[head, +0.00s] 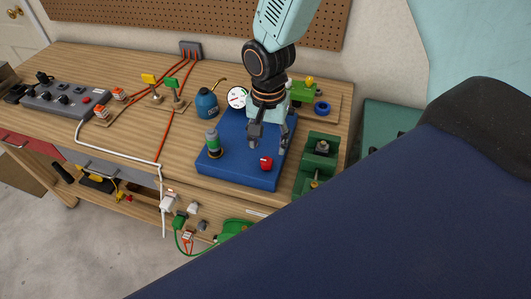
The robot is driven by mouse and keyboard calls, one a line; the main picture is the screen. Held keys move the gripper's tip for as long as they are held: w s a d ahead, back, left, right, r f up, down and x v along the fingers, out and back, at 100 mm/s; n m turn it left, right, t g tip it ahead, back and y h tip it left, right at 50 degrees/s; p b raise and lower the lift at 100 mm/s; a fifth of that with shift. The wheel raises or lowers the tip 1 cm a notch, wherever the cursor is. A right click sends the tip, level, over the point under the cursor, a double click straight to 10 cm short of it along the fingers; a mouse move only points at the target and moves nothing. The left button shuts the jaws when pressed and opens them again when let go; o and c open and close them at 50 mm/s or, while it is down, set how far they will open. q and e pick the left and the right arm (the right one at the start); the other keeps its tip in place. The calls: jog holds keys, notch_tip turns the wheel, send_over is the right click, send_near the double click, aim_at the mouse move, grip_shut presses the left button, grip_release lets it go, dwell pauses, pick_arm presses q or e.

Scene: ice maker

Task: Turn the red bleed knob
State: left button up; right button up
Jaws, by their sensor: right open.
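The red bleed knob (266,163) sits near the front right of a blue base plate (232,174) on the workbench. My right gripper (269,143) reaches down from the top over the plate. Its fingers are spread apart and nothing shows between them. The fingertips appear just behind and above the knob, with the knob in plain view; whether they touch anything cannot be told. A round white gauge (237,97) is behind the plate, left of my gripper. My left gripper is out of view.
A blue bottle (206,104) stands behind the plate. A green vise-like block (318,158) is close on the right. Yellow and green flags (172,84), cables and a grey control box (65,98) lie left. Bare wood (128,139) shows left of the plate.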

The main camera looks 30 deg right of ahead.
aim_at(267, 161)
jog(key=f, duration=0.5)
jog(key=shift+w+a+f, duration=0.1)
jog(key=shift+w+f, duration=0.2)
jog(key=shift+w, duration=0.05)
jog(key=shift+f, duration=0.3)
jog(key=shift+s+f, duration=0.15)
jog(key=shift+s, duration=0.25)
jog(key=shift+w, duration=0.2)
jog(key=shift+c, duration=0.4)
jog(key=shift+w+f, duration=0.1)
jog(key=shift+w, duration=0.1)
jog(key=c, duration=0.3)
jog(key=shift+s, duration=0.3)
jog(key=c, duration=0.5)
jog(key=shift+w, duration=0.1)
grip_shut()
